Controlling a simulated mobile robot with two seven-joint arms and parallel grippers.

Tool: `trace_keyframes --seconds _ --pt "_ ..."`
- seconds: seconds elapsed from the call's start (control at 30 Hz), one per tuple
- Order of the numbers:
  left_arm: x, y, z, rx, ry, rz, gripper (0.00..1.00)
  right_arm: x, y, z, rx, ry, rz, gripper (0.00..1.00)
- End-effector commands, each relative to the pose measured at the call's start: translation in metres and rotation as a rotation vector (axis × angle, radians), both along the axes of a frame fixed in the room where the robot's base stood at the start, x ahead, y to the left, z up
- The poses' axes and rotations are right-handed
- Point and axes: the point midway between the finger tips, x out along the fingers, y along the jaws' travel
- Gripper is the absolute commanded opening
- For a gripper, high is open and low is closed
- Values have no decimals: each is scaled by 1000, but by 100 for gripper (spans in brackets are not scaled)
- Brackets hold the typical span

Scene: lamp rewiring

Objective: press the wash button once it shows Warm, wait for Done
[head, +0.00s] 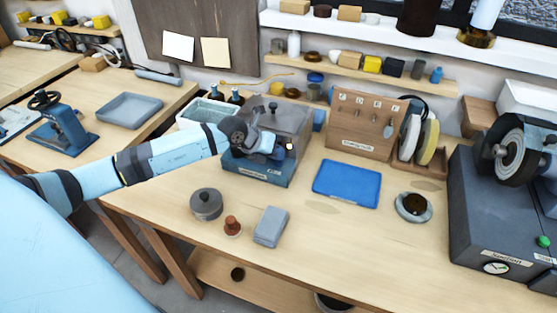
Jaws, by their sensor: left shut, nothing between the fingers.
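My left arm reaches in from the left, and my left gripper (283,148) is shut and empty at the washer's front upper part. I cannot tell whether its fingertips touch the washer. The wash button and any Warm or Done display cannot be made out; the gripper covers part of the front. My right gripper is out of view.
A wooden tool rack (362,146) stands to the right, and a grinder (510,155) at far right.

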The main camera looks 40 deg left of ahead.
Motion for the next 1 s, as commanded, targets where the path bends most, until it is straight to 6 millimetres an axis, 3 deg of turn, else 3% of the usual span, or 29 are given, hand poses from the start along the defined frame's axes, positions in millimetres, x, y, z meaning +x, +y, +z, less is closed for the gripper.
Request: trace_keyframes --seconds 0.27,0.67,1.0 --pt "0 0 16 0 0 0 0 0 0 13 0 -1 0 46" --pt "0 0 18 0 0 0 0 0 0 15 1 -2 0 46" --pt "0 0 49 1 0 -1 0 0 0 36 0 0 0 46"
